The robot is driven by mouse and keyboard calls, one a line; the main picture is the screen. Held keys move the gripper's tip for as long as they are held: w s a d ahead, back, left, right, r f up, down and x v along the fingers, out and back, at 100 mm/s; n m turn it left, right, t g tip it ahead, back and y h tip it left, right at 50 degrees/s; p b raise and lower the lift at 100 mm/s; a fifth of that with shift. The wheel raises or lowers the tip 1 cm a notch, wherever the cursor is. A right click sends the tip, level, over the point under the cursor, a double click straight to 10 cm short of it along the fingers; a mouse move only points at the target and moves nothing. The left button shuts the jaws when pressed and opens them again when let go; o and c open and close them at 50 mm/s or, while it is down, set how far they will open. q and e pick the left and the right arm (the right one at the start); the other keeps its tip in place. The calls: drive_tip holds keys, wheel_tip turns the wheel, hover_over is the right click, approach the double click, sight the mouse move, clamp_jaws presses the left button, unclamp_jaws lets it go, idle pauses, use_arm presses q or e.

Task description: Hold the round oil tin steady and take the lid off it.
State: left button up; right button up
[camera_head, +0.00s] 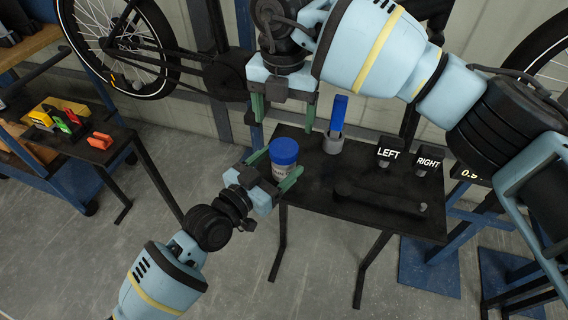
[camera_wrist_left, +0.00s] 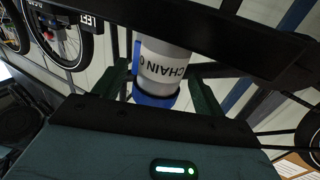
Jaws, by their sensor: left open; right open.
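The round oil tin (camera_head: 281,170) is grey-white with a blue lid (camera_head: 285,150) on top. It stands upright at the left end of the dark table (camera_head: 320,175). In the left wrist view the tin (camera_wrist_left: 165,62) appears upside down with part of a "CHAIN" label, and its blue lid (camera_wrist_left: 155,100) is at the bottom. My left gripper (camera_head: 277,165) is open, with one green finger on each side of the tin; the wrist view shows gaps beside it. My right gripper (camera_head: 283,124) is open and empty, pointing down above and behind the lid in the head view.
A blue object (camera_head: 338,113) stands in a grey holder (camera_head: 333,142) right of the tin. Signs reading LEFT (camera_head: 388,154) and RIGHT (camera_head: 429,162) stand at the table's right. A dark long tool (camera_head: 378,199) lies near the front edge. Another table (camera_head: 100,145) is at left.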

sight(284, 147)
use_arm(q)
drive_tip(key=shift+x, duration=2.1)
clamp_jaws()
use_arm(e)
drive_tip(key=shift+m, duration=2.3)
drive_tip(key=shift+f, duration=0.1)
drive_tip(key=shift+f, duration=3.9)
